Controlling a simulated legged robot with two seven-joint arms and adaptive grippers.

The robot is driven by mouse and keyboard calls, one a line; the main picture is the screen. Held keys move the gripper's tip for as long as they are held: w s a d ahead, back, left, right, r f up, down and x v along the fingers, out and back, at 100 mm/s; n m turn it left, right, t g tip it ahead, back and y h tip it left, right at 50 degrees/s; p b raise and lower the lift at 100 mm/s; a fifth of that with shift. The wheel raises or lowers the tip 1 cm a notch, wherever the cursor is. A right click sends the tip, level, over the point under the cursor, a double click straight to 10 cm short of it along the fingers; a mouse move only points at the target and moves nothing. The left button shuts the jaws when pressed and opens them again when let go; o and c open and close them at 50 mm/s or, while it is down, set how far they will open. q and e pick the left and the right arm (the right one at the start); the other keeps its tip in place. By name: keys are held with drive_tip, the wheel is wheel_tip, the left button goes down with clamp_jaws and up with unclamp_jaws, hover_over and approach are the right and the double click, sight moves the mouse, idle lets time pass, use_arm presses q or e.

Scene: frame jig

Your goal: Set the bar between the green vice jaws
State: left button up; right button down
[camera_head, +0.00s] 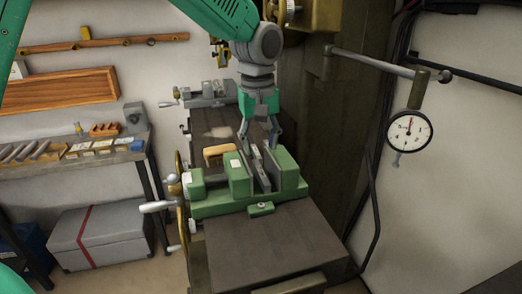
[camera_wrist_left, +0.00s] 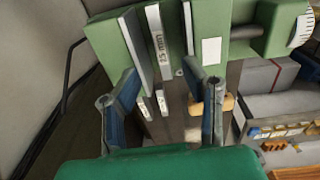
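The green vice (camera_head: 236,204) stands on the dark machine table, with its jaws apart. My left gripper (camera_head: 259,138) is just above the back end of the bars. Its fingers are spread on both sides of them in the left wrist view (camera_wrist_left: 163,82), with gaps showing. My right gripper is out of view.
A wooden-looking block (camera_head: 219,153) lies on the machine table (camera_head: 262,248) behind the vice. A grey vice (camera_head: 210,94) stands farther back. A dial gauge (camera_head: 408,131) hangs at the right. A tool shelf (camera_head: 72,163) is at the left. The front of the table is clear.

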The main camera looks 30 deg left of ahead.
use_arm(q)
wheel_tip(320, 180, up, 6)
idle(0.5)
idle(0.5)
